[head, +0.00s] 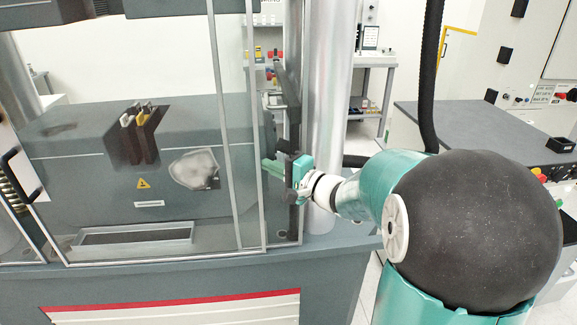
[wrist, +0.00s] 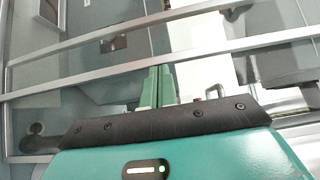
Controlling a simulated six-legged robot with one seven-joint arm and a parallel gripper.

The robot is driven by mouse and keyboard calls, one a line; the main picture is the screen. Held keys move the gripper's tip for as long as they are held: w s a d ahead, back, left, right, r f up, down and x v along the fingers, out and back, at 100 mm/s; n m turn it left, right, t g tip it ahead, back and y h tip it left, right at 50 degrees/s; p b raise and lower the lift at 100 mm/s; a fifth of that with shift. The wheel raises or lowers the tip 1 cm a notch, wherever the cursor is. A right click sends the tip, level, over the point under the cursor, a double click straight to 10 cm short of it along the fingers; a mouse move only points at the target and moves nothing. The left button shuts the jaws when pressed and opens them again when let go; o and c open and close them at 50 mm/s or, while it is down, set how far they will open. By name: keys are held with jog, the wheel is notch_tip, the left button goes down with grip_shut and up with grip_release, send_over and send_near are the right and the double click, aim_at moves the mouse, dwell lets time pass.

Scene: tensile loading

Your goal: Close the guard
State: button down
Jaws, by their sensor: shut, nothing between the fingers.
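The guard (head: 110,70) is a set of clear panels in thin metal frames at the front of the testing machine. Two upright frame bars (head: 256,130) stand close together at its right side, and a black handle (head: 15,180) sits at its left edge. My gripper (head: 270,167) is shut and empty, its green fingers just right of these bars. I cannot tell if they touch the frame. In the wrist view, the shut fingers (wrist: 157,88) point at two metal frame bars (wrist: 125,68) crossing the picture. Behind the panels are dark grips (head: 140,133).
A thick metal column (head: 327,110) stands right behind my wrist. A dark upright bar (head: 291,130) is beside my gripper. A grey-topped cabinet (head: 480,140) and a black cable (head: 430,75) are to the right. A shelf with small items (head: 370,60) stands at the back.

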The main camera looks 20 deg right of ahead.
aim_at(233, 165)
jog(key=a, duration=0.2)
jog(key=w+a, duration=0.1)
jog(key=a, duration=0.3)
jog(key=shift+w+a, duration=0.15)
jog(key=shift+w, duration=0.25)
jog(key=shift+a, duration=0.25)
jog(key=shift+a+r, duration=0.1)
jog(key=shift+a, duration=0.05)
